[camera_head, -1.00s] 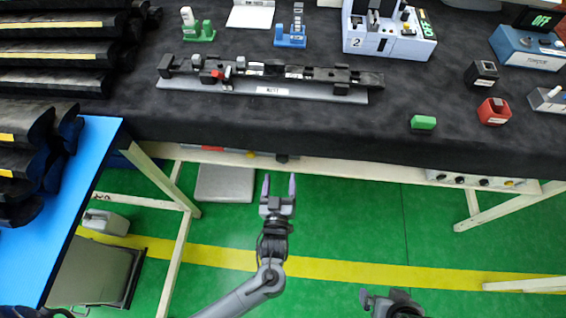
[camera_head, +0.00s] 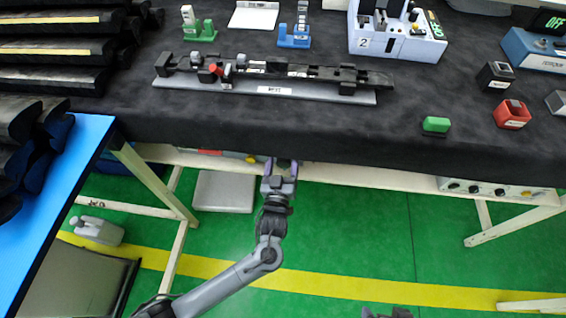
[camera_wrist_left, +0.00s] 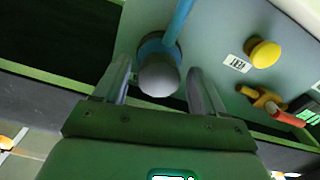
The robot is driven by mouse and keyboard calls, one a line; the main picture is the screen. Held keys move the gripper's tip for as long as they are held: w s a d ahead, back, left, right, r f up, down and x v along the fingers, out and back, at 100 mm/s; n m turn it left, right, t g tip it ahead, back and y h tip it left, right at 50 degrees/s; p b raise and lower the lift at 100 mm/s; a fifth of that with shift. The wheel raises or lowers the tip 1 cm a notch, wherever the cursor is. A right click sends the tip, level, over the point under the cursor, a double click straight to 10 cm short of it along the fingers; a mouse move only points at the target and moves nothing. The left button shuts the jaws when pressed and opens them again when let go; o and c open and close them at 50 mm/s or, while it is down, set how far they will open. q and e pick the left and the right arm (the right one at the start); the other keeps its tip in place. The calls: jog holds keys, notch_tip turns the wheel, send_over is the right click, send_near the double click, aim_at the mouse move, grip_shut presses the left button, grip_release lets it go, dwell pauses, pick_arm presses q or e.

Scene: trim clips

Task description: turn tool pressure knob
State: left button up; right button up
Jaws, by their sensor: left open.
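In the left wrist view a round grey knob (camera_wrist_left: 158,77) with a blue collar stands out from a grey-green panel (camera_wrist_left: 205,35). A blue tube runs up from beside it. My left gripper (camera_wrist_left: 160,88) is open, with one finger on each side of this knob; I cannot tell whether they touch it. In the head view the left gripper (camera_head: 281,164) is at the table's front edge, and the knob is hidden there. No readable label identifies the knob. My right gripper's fingers do not show.
A yellow knob (camera_wrist_left: 263,54) and a yellow valve with a red handle (camera_wrist_left: 285,117) sit beside the grey knob. Above is the black-covered table (camera_head: 330,125) with a clip fixture (camera_head: 270,75). Another knob panel (camera_head: 490,188) is at the right under the table.

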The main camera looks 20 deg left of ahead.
pick_arm(q)
jog(key=shift+w, duration=0.5)
jog(key=shift+s+a, duration=0.1)
jog(key=shift+c, duration=1)
jog(key=c, duration=0.8)
jog(key=shift+r+m+p, duration=0.25)
jog(key=shift+m+p, duration=0.15)
jog(key=shift+p, duration=0.4)
jog(key=shift+c, duration=0.2)
jog(key=shift+f, duration=0.2)
jog(key=o, duration=1)
